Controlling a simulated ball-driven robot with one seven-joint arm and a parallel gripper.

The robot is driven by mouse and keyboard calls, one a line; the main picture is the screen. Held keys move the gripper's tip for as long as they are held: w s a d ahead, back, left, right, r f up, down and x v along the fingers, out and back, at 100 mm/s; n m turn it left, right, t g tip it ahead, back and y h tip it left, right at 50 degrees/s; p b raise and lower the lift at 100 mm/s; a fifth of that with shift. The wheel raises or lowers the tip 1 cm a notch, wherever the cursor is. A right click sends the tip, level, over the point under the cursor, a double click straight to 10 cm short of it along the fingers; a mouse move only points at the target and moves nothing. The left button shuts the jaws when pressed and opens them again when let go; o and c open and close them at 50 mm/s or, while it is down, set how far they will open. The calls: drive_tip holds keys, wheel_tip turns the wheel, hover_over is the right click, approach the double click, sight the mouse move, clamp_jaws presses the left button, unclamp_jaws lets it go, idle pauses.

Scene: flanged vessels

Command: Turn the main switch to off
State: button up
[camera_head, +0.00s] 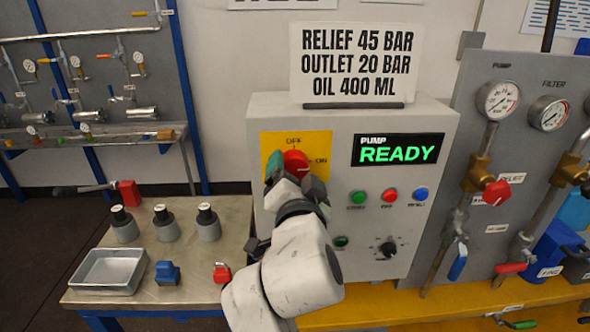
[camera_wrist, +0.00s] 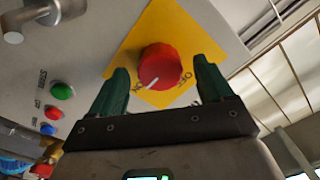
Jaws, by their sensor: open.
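The main switch is a round red knob (camera_head: 296,161) on a yellow plate (camera_head: 320,144) at the upper left of the grey pump panel. In the head view, OFF is printed above it and ON to its right. The wrist view shows the red knob (camera_wrist: 161,64) close up, its white pointer line directed at the ON mark, away from OFF. My gripper (camera_head: 292,172) is in front of the switch. In the wrist view my gripper (camera_wrist: 159,72) is open, with one green finger on each side of the knob. I cannot tell whether either finger touches it.
The display (camera_head: 398,150) reads PUMP READY. Green (camera_head: 358,197), red (camera_head: 390,195) and blue (camera_head: 421,194) buttons and a black dial (camera_head: 386,248) sit right of my arm. A bench (camera_head: 190,285) with a metal tray (camera_head: 109,271) and small parts stands left. Gauges and valves are at right.

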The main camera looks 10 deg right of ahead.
drive_tip(key=shift+w, duration=0.15)
drive_tip(key=c, duration=1)
